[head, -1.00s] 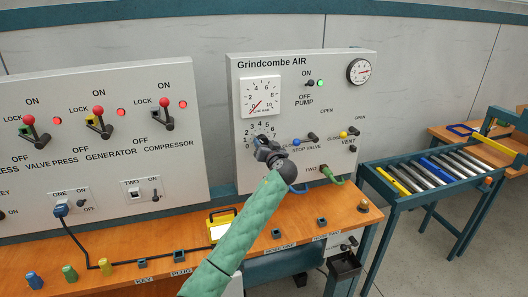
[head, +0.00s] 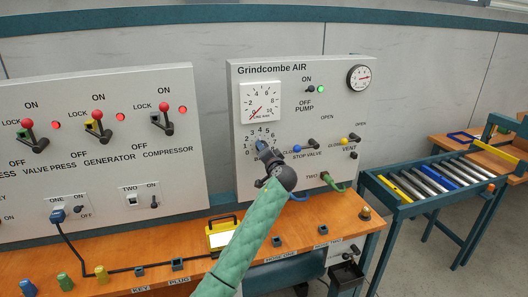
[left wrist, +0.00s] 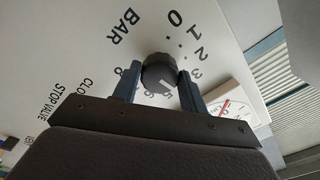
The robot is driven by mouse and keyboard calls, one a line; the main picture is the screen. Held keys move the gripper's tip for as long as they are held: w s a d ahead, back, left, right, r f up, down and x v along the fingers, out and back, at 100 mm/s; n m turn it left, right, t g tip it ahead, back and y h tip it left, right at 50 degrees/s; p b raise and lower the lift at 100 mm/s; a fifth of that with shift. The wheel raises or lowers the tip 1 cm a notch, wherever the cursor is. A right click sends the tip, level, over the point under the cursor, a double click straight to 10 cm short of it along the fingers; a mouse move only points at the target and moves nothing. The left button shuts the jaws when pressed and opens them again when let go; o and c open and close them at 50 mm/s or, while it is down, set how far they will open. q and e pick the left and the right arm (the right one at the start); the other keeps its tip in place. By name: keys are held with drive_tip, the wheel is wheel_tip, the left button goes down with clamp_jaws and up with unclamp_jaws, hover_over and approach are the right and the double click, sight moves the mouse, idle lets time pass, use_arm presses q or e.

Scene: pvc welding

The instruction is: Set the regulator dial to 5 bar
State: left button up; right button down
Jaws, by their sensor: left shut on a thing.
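The regulator dial is a dark round knob (left wrist: 159,73) on the white Grindcombe AIR panel (head: 350,105), ringed by printed numbers. My left gripper (head: 262,146) is at the dial in the head view and hides the knob there. In the left wrist view, the blue fingers of the left gripper (left wrist: 158,80) are on either side of the knob and shut on it. The knob's white mark points roughly toward the 5, beside the 6. A square gauge (head: 260,102) above the dial has its red needle at the low end, near 0. My right gripper is not in view.
The stop valve (head: 313,144) and vent handle (head: 354,138) are right of the dial. A yellow-framed device (head: 221,235) stands on the wooden bench below. A roller conveyor (head: 440,178) is at right.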

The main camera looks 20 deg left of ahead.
use_arm(q)
drive_tip(key=shift+m+p, duration=1.4)
drive_tip(key=shift+m, duration=2.4)
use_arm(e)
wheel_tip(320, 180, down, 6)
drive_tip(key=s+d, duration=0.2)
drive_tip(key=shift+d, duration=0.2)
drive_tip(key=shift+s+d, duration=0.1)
use_arm(q)
drive_tip(key=o, duration=1)
drive_tip(key=shift+d, duration=0.1)
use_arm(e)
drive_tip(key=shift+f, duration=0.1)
use_arm(q)
drive_tip(key=b+v, duration=0.3)
drive_tip(key=v, duration=0.4)
drive_tip(key=shift+s+d, duration=0.15)
drive_tip(key=shift+s, duration=0.2)
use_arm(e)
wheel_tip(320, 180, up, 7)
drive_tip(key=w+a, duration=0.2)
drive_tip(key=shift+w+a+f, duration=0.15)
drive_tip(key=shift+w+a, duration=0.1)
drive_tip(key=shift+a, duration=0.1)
